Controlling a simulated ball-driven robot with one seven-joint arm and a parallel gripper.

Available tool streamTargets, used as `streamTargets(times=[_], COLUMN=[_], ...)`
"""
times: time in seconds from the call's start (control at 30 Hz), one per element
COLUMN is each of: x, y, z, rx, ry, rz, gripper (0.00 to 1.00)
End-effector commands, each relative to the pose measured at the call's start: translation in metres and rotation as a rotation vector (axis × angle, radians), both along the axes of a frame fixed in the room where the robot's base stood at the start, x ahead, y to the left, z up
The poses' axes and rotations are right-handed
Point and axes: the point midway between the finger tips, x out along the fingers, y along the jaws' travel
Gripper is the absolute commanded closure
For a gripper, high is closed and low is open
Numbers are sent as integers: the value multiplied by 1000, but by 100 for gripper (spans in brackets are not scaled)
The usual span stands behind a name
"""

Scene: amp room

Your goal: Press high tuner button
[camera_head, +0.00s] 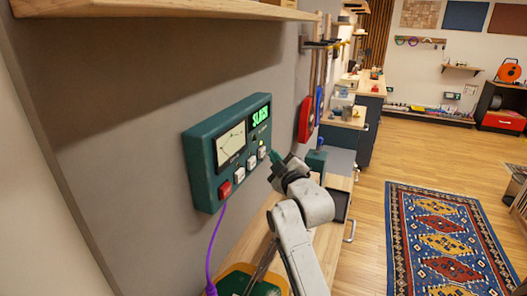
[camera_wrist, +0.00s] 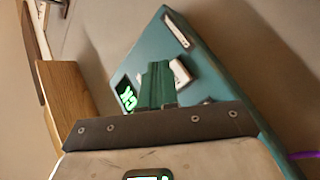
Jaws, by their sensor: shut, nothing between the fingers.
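The tuner (camera_head: 203,178) is a dark teal box on the grey wall, with a dial meter (camera_head: 231,142) and a green display (camera_head: 260,116) that appears to read "SLACK". Along its lower face are a red button (camera_head: 225,189) and several white buttons, the rightmost (camera_head: 262,152) closest to my gripper. No label shows which is the high one. My gripper (camera_head: 275,156) is shut and empty, its green fingertips close to the right end of the button row.
A wooden shelf (camera_head: 170,8) juts out above the tuner. A purple cable (camera_head: 213,245) hangs from its lower left. A wooden bench (camera_head: 325,235) lies below; open floor and a patterned rug (camera_head: 445,240) are at right.

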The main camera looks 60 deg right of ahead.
Motion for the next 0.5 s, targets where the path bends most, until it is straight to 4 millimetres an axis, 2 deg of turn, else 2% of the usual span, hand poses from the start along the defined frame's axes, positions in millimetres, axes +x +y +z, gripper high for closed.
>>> streamTargets(times=[0.37, 0.5], x=[-3, -13], y=[0, -1], z=[1, 1], rx=[0, 2], ry=[-1, 2], rz=[-1, -2], gripper=[100, 100])
